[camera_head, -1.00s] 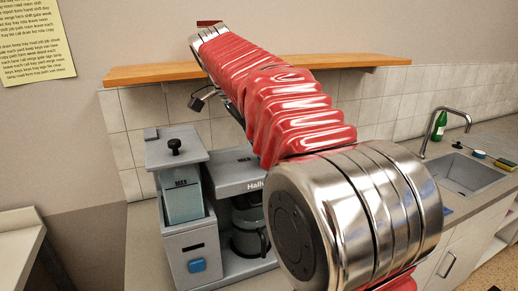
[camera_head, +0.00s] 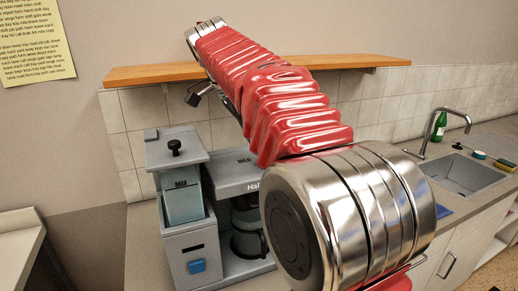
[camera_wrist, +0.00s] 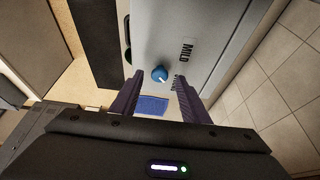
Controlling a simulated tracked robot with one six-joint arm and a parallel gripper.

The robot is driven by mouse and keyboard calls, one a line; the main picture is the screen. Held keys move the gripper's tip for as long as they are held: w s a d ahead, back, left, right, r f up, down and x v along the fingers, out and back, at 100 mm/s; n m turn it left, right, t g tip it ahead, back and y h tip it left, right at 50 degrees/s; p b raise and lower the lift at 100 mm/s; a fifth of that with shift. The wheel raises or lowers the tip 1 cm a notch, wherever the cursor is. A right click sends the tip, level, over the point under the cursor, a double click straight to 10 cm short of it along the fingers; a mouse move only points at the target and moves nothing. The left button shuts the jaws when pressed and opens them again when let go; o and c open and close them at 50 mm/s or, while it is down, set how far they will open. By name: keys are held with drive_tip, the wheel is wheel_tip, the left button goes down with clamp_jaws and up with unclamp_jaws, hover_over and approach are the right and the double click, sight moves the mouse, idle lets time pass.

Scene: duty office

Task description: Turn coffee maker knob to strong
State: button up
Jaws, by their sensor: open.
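The coffee maker (camera_head: 236,184) is a grey machine on the counter, partly hidden behind my arm; a glass jug (camera_head: 246,241) stands in it. In the wrist view its pale panel (camera_wrist: 165,25) fills the upper middle. The round blue knob (camera_wrist: 159,74) has a white pointer mark toward the lower right. A "MILD" label is printed right of it; other lettering is partly covered by the right finger. My gripper (camera_wrist: 158,77) is open, with a finger on each side of the knob in the picture. Gaps show; I cannot tell its depth relative to the knob. The head view does not show the fingers clearly.
A grey unit with a clear container (camera_head: 183,202) and a blue button (camera_head: 197,266) stands left of the jug. A wooden shelf (camera_head: 140,75) runs along the wall behind my arm. A sink (camera_head: 462,175) and a green bottle (camera_head: 439,126) are at right.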

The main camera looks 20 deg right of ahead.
drive_tip(key=shift+v, duration=3)
drive_tip(key=s+a+f+n+t+y, duration=0.2)
drive_tip(key=s+a+f+n, duration=0.1)
drive_tip(key=s+f+n, duration=0.6)
drive_tip(key=s+a+f+n+t+y, duration=0.2)
drive_tip(key=s+f+n, duration=0.7)
drive_tip(key=s+f, duration=0.5)
drive_tip(key=shift+a+f+t+y, duration=0.3)
drive_tip(key=shift+a+f+t, duration=0.45)
drive_tip(key=shift+f+t, duration=0.05)
drive_tip(key=shift+s, duration=0.1)
drive_tip(key=shift+c, duration=0.2)
